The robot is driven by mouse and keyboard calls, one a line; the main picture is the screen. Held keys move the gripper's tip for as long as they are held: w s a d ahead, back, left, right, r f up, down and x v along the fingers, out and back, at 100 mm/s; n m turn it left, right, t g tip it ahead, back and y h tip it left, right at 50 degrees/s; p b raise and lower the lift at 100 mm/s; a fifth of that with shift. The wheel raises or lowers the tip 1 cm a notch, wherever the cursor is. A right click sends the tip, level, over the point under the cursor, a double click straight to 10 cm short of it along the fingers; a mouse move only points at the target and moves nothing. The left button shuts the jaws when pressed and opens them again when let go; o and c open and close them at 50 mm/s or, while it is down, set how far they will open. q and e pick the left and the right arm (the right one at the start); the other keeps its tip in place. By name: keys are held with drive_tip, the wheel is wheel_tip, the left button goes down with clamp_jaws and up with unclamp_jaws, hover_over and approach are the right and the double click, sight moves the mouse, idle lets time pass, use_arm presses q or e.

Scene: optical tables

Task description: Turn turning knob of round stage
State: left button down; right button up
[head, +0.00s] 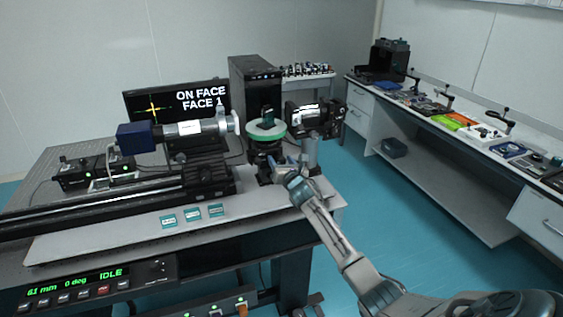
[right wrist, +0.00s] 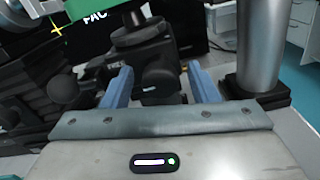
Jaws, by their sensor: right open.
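The round stage (head: 266,131) has a green rim and a small dark piece standing on top. It sits on a black mount near the table's right end. In the right wrist view its green rim (right wrist: 92,8) shows at the top, with the black mount below. A dark turning knob (right wrist: 159,82) on the mount faces the camera. My right gripper (head: 287,165) is at the front of the mount. In the right wrist view its two blue fingers (right wrist: 160,70) are open, one on each side of the knob, with gaps visible. My left gripper is out of view.
A camera (head: 311,117) on a metal post (right wrist: 260,45) stands close right of the stage. A lens tube (head: 185,130) is at its left. A control panel (head: 95,284) reads "61 mm, 0 deg, IDLE".

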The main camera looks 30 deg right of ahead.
drive_tip(key=shift+c, duration=0.2)
drive_tip(key=c, duration=0.9)
drive_tip(key=shift+c, duration=0.2)
drive_tip(key=shift+m, duration=0.3)
